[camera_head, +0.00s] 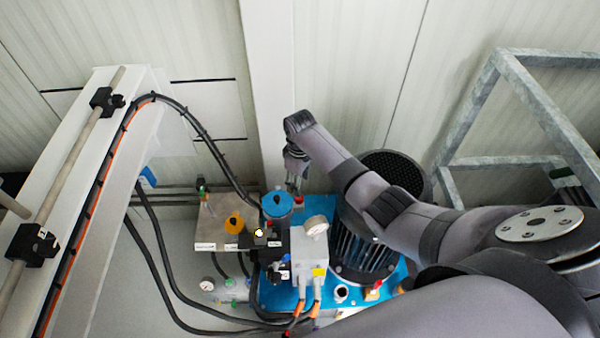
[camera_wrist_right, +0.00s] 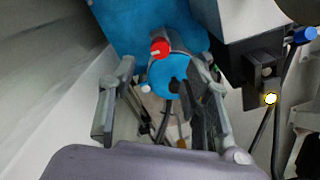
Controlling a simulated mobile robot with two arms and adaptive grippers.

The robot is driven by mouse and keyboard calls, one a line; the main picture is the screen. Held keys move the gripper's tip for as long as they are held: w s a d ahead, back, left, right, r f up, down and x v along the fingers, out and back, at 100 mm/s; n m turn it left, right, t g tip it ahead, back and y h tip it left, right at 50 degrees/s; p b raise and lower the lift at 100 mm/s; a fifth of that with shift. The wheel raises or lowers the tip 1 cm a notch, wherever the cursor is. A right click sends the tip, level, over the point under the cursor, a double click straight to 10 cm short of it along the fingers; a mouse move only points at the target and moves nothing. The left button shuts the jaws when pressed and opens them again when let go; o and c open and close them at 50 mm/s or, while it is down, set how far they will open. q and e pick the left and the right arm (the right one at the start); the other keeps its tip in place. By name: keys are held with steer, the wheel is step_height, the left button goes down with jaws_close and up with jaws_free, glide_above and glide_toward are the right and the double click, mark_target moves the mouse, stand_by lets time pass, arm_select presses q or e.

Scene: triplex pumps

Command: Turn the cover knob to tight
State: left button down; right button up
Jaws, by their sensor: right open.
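My right gripper (camera_head: 296,181) hangs over the pump unit, just right of a blue-topped cylinder (camera_head: 277,205). In the right wrist view my right gripper (camera_wrist_right: 165,80) is open, with one finger on each side of a round blue cover (camera_wrist_right: 167,75). A small dark piece shows on this cover, partly hidden by dark parts. A red knob with a white mark (camera_wrist_right: 160,47) sits at the cover's far edge, between the finger lines. I cannot tell which piece is the cover knob, nor whether the fingers touch anything. My left gripper is not in view.
A pressure gauge (camera_head: 315,225) and a grey box (camera_head: 308,254) stand close to the cylinder. A dark motor (camera_head: 362,250) is to the right. An orange knob (camera_head: 234,222) sits on the left block. Black hoses (camera_head: 160,250) and a metal frame (camera_head: 545,110) flank the unit.

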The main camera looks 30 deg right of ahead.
step_height(320, 180, up, 4)
steer(key=shift+f, duration=0.2)
stand_by(0.4)
